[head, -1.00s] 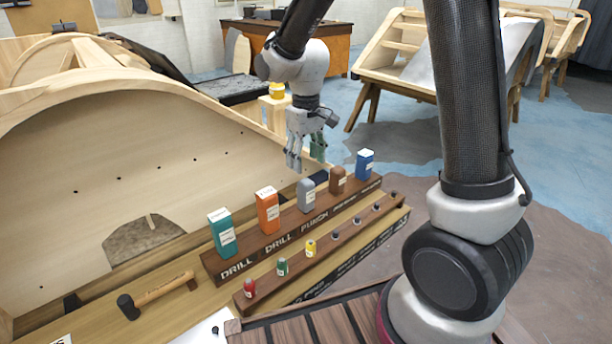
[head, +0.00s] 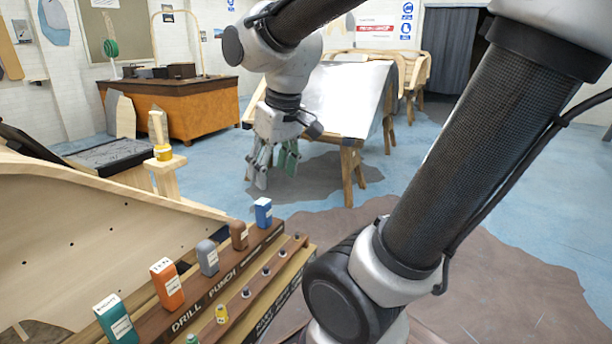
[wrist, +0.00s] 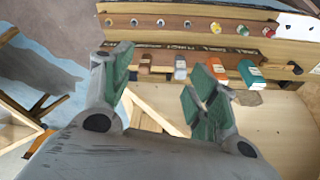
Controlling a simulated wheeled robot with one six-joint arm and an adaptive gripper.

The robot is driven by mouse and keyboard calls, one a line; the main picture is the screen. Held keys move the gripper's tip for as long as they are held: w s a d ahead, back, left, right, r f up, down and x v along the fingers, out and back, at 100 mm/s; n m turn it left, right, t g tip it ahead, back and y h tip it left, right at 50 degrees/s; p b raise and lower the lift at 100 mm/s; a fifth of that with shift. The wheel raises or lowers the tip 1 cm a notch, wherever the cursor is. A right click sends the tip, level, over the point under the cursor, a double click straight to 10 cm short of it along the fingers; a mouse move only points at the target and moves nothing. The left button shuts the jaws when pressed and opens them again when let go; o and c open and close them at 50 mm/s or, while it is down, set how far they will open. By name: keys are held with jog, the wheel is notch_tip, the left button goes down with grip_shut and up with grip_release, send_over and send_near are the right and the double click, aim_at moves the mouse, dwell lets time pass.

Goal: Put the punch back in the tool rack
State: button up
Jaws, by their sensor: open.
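The tool rack (head: 228,284) is a dark stepped wooden rack at the lower left of the head view, with teal, orange, grey, brown and blue blocks on its upper row. It bears the word PUNCH near the grey block (head: 208,258). It also shows upside down across the top of the wrist view (wrist: 200,48). My gripper (head: 274,174) is open and empty, pointing down, beyond the rack's far end. Its green-padded fingers are spread in the wrist view (wrist: 160,92). I cannot make out which thing is the punch.
A curved wooden body panel (head: 80,240) stands left of the rack. A yellow object (head: 163,153) sits on a wooden post behind it. A wooden frame with a pale sheet (head: 345,95) stands beyond my gripper.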

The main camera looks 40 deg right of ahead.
jog(key=s+d+m+t, duration=0.1)
jog(key=s+d, duration=0.1)
jog(key=s, duration=0.5)
jog(key=shift+s+d+r, duration=0.15)
jog(key=shift+s+d, duration=0.15)
jog(key=shift+d, duration=0.1)
dwell(0.6)
